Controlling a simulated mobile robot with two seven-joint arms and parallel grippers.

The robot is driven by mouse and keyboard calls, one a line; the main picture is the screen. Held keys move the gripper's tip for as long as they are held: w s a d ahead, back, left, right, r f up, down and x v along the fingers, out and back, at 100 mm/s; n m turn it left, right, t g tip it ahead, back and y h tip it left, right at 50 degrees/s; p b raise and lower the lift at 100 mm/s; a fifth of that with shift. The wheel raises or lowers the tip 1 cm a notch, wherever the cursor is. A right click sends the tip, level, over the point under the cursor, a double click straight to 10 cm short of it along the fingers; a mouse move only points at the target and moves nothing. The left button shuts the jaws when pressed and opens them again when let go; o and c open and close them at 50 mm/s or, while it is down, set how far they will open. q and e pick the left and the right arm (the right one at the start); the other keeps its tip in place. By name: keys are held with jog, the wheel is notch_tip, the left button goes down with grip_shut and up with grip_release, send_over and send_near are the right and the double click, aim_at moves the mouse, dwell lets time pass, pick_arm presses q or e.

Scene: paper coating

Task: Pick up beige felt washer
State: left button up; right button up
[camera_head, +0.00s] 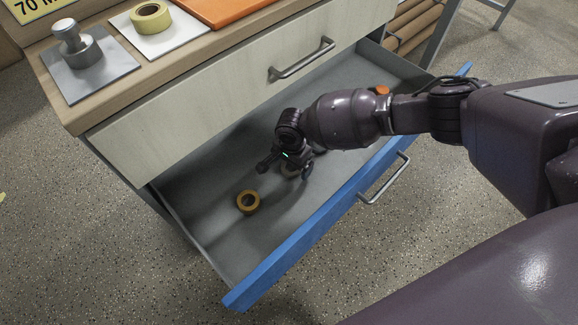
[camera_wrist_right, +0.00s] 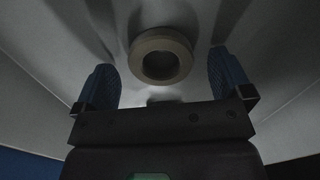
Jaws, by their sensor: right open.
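The beige felt washer, a pale thick ring (camera_wrist_right: 160,40), lies on the drawer floor. In the right wrist view it shows just ahead of and between my two blue fingers, with space on both sides. The washer does not appear to be held. My left gripper is not in view.
A yellow-brown ring (camera_head: 240,203) lies in the drawer, left of my gripper. The open drawer has a blue front (camera_head: 290,250) and a metal handle (camera_head: 385,180). A closed drawer (camera_head: 225,90) sits above. The counter holds a metal weight (camera_head: 75,42) and yellow tape (camera_head: 150,10).

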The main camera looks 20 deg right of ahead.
jog(key=shift+f, duration=0.45)
jog(key=shift+r, duration=0.15)
jog(key=shift+w, duration=0.1)
jog(key=c, duration=1)
